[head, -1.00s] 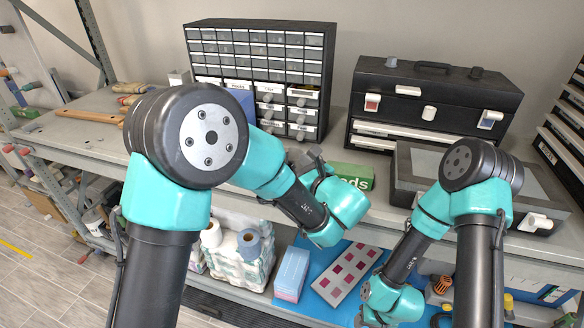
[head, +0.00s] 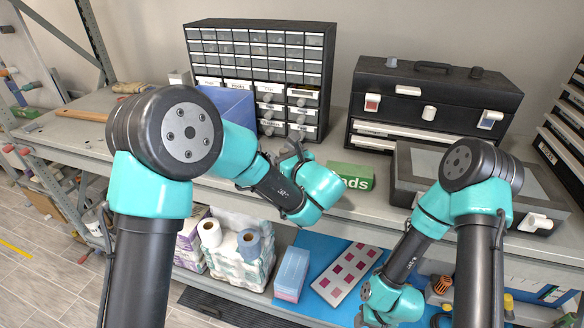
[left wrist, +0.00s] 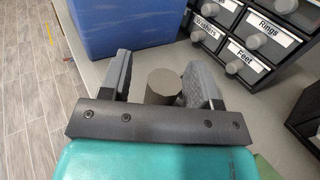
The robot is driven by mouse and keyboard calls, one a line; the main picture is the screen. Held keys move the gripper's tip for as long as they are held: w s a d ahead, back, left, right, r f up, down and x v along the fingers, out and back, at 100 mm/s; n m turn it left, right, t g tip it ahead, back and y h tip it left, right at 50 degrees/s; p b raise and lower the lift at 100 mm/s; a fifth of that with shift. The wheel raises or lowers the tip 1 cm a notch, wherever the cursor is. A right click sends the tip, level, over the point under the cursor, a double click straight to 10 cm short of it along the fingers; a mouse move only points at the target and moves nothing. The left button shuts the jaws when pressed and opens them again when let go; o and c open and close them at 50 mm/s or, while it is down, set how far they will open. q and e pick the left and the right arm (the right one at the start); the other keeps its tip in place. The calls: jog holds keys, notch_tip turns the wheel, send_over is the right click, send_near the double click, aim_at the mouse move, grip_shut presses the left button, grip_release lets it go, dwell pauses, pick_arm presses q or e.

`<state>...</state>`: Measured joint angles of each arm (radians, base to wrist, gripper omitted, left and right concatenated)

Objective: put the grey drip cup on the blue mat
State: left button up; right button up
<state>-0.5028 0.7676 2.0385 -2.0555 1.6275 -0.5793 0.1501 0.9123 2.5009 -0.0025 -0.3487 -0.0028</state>
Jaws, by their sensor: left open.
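In the left wrist view the grey drip cup (left wrist: 163,86), a plain grey-brown cylinder, stands between the two fingers of my left gripper (left wrist: 160,68). The jaws are open, with a gap beside the cup on the left; the cup is close to the right finger. In the head view my left gripper (head: 290,152) is over the upper shelf, in front of the drawer cabinet, and the cup cannot be made out there. The blue mat (head: 318,246) lies on the lower shelf, partly covered. My right arm reaches down at the lower right; its jaws are not visible.
A blue bin (head: 232,104) stands left of my left gripper, before the drawer cabinet (head: 262,62). A green box (head: 350,177) is to its right, near a black toolbox (head: 433,105). A spotted panel (head: 347,272) and a light-blue box (head: 291,272) are at the mat.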

pick_arm(q)
jog(key=shift+w+a, duration=0.1)
jog(key=shift+w, duration=0.05)
dwell(0.3)
grip_shut()
dwell(0.4)
